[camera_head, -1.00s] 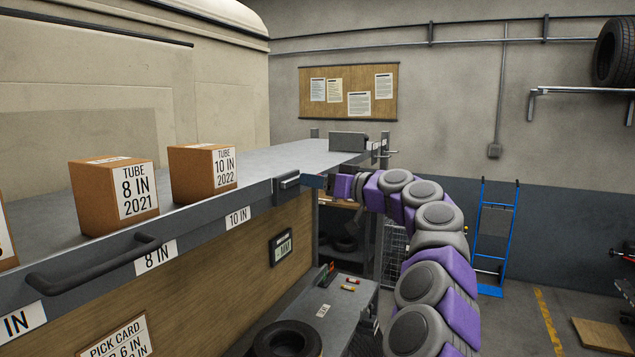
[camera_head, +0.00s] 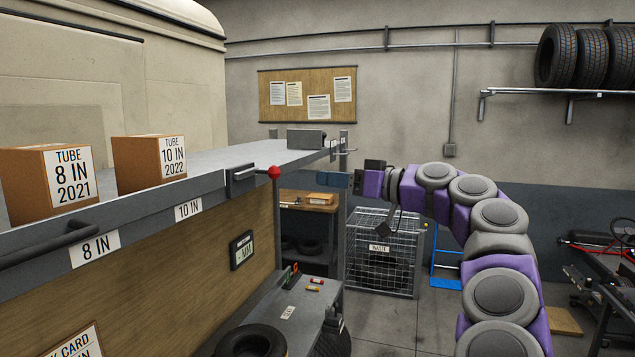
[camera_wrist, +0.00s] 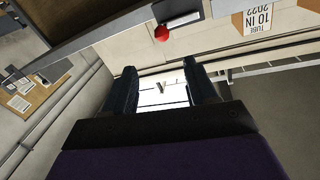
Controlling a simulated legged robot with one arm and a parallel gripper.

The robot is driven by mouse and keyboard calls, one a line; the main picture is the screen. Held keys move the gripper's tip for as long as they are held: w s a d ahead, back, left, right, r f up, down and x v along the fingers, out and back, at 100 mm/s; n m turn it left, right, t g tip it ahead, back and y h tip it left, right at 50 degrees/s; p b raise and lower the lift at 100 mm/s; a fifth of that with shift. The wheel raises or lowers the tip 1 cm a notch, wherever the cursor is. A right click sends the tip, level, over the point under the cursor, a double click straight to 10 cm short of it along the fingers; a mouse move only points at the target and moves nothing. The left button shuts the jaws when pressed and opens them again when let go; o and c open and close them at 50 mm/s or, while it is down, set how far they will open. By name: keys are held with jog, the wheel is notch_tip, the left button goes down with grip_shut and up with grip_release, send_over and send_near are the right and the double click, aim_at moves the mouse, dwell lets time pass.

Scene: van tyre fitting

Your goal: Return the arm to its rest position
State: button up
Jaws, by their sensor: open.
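My arm, purple and grey, curves up from the lower right in the head view. My gripper (camera_head: 338,182) is at its far end, just right of the shelf's end and apart from the red knob (camera_head: 274,172). In the wrist view, the two dark fingers of my gripper (camera_wrist: 160,88) stand apart with nothing between them. The red knob (camera_wrist: 162,33) shows there beyond the fingers, at the shelf edge.
A grey shelf (camera_head: 140,207) on the left holds tube boxes, including the 10 IN box (camera_head: 150,163). A wire waste cage (camera_head: 380,262) stands below my gripper. A tyre (camera_head: 250,342) lies low in front. Open floor shows around the cage.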

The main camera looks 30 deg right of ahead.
jog(key=shift+s+d, duration=0.35)
jog(key=shift+s, duration=0.15)
jog(key=shift+a, duration=0.15)
jog(key=s+a+f+n+g+y+b, duration=0.1)
jog(key=s+a+f+g+b, duration=0.25)
jog(key=a, duration=0.95)
jog(key=s+a+f+n+g+y+b, duration=0.15)
jog(key=a+f+g, duration=0.4)
jog(key=a, duration=0.85)
jog(key=s+a+f+g+h+b, duration=0.1)
jog(key=s+a+f, duration=0.15)
jog(key=f, duration=0.25)
jog(key=s+a+f+h+b, duration=0.1)
jog(key=a+f, duration=0.2)
jog(key=f, duration=0.2)
jog(key=s+a+f+m+g+h+b, duration=0.1)
jog(key=s+a+f+g+h+b, duration=0.1)
jog(key=s+f, duration=0.5)
jog(key=s+a+f+m+g+h+b, duration=0.1)
jog(key=s+f+g+h+b, duration=0.15)
jog(key=f, duration=0.75)
jog(key=s+d+f+m+g+h+b, duration=0.1)
jog(key=s+d+f+m+h, duration=0.1)
jog(key=s+f, duration=0.6)
jog(key=s+d+f+m+g+h+b, duration=0.1)
jog(key=s+d+f+g+h+b, duration=0.1)
jog(key=s+d+f, duration=0.3)
jog(key=s+f, duration=0.4)
jog(key=f, duration=0.2)
jog(key=shift+m, duration=0.35)
